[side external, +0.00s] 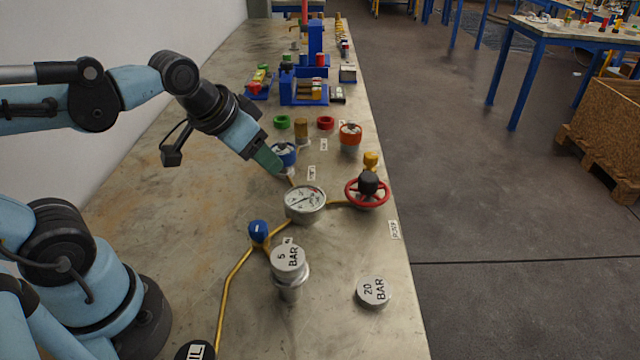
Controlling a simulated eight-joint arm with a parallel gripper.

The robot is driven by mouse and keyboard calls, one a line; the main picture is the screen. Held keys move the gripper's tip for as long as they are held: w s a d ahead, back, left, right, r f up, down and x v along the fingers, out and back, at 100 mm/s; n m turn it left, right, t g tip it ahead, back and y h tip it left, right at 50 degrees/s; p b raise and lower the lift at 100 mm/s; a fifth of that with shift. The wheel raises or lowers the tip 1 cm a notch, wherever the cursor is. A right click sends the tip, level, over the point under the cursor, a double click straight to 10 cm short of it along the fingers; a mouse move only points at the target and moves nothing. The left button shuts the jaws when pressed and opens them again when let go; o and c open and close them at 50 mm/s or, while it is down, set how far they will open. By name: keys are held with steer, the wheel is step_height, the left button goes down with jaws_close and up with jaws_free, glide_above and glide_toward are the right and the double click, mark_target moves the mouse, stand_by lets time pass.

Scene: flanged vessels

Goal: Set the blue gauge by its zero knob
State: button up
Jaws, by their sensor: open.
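The blue gauge (286,150) stands on the metal bench, a blue ring-shaped body partly hidden behind my gripper. Its zero knob cannot be made out. My gripper (277,168), with green-grey fingers, slants down from the left. Its tips are at the front left of the blue gauge in the picture, close to it; whether they touch cannot be told. The jaws are open, seen nearly edge-on, and nothing shows between them.
A white dial gauge (305,203) stands just in front, joined by yellow pipe to a red handwheel valve (367,190) and a blue knob (259,231). Weights marked 5 BAR (289,260) and 20 BAR (373,292) are nearer.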

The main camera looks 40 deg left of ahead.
steer(key=shift+s+d+f+t, duration=0.3)
steer(key=shift+s+d+f, duration=0.05)
steer(key=shift+s+f, duration=0.35)
stand_by(1.0)
